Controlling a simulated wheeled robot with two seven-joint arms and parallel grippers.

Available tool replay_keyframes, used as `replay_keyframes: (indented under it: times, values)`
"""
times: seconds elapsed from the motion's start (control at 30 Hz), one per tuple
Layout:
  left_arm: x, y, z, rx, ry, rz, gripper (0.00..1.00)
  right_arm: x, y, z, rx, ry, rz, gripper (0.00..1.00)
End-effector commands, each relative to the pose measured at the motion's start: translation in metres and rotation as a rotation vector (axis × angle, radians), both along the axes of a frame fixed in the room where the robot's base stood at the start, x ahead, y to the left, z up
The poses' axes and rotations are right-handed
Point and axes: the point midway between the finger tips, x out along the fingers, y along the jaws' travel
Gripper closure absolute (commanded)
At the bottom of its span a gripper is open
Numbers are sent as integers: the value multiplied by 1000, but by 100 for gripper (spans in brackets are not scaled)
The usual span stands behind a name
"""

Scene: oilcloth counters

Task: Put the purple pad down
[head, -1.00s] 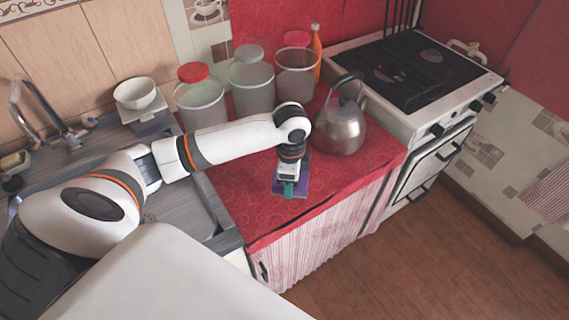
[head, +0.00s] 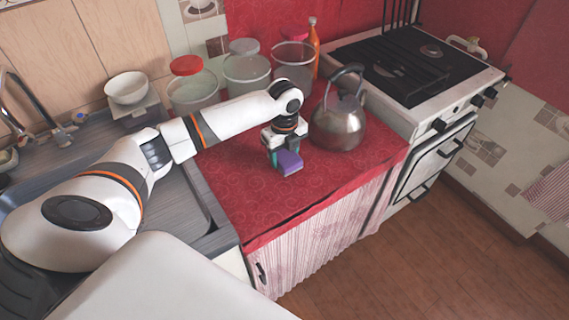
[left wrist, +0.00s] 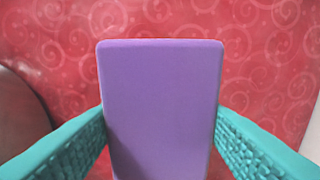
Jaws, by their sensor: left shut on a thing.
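The purple pad (head: 289,162) is between the fingers of my left gripper (head: 279,158), low over the red oilcloth counter (head: 250,205) in the head view. In the left wrist view, the pad (left wrist: 160,105) stands in the middle, with a teal finger against each side, so the gripper is shut on it. I cannot tell whether the pad's lower edge touches the cloth. My right gripper is not in view.
A steel kettle (head: 338,122) stands close to the right of the left gripper. Several clear canisters (head: 246,72) and an orange bottle (head: 313,45) stand behind. The stove (head: 410,70) is at the right. The counter's front part is clear.

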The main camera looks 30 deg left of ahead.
Motion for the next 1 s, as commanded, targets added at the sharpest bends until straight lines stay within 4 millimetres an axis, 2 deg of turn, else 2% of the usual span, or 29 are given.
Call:
replay_keyframes:
  times: [0.3,0.67,0.7,0.8,1.0]
  values:
    - [-1,0,-37,0,1,1,63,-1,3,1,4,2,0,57]
    - [-1,0,-41,0,0,0,63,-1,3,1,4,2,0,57]
    - [0,0,-41,0,-1,0,40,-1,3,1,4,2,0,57]
    - [0,0,-41,0,0,0,23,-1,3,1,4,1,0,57]
    - [0,0,-41,0,0,0,23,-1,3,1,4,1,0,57]
